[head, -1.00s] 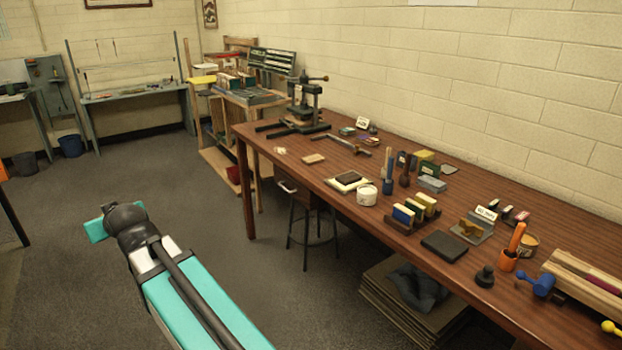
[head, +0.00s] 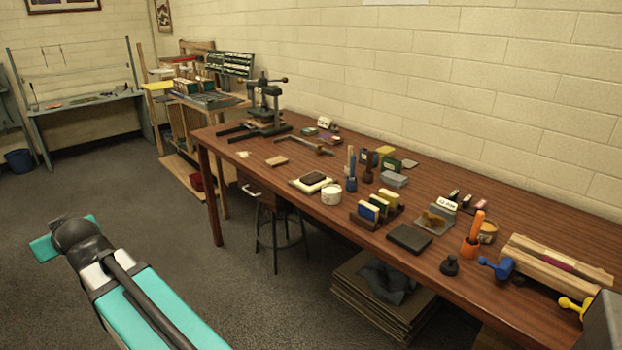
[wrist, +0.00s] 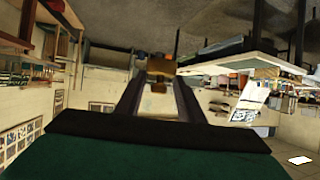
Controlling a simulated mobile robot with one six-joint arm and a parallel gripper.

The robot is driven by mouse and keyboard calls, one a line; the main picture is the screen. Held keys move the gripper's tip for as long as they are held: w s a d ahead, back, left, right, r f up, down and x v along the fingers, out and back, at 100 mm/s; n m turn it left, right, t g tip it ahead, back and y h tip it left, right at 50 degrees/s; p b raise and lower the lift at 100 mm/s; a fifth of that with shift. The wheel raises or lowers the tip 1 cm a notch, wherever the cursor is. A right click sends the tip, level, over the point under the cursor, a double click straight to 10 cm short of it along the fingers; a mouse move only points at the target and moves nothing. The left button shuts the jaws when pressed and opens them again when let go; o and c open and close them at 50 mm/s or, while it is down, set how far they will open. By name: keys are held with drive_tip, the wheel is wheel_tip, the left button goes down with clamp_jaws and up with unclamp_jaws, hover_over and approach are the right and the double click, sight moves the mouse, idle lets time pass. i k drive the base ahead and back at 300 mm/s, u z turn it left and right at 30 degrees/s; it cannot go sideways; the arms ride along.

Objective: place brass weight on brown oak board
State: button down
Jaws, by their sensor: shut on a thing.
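My gripper (wrist: 158,98) shows in the wrist view, its two dark fingers reaching forward. It is shut on a small yellow-brown thing (wrist: 158,87) between the fingertips, which looks like the brass weight, though it is small and dim there. The held thing is well apart from the table.
A black press (head: 263,105) stands at the table's far end. A white tub (head: 331,196), a rack of coloured blocks (head: 376,211) and a dark slab (head: 409,237) stand near the front edge. A stool (head: 277,235) is under the table. The floor at left is open.

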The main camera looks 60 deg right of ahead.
sight(313, 177)
drive_tip(key=z, duration=0.05)
drive_tip(key=i, duration=0.95)
drive_tip(key=u, duration=0.05)
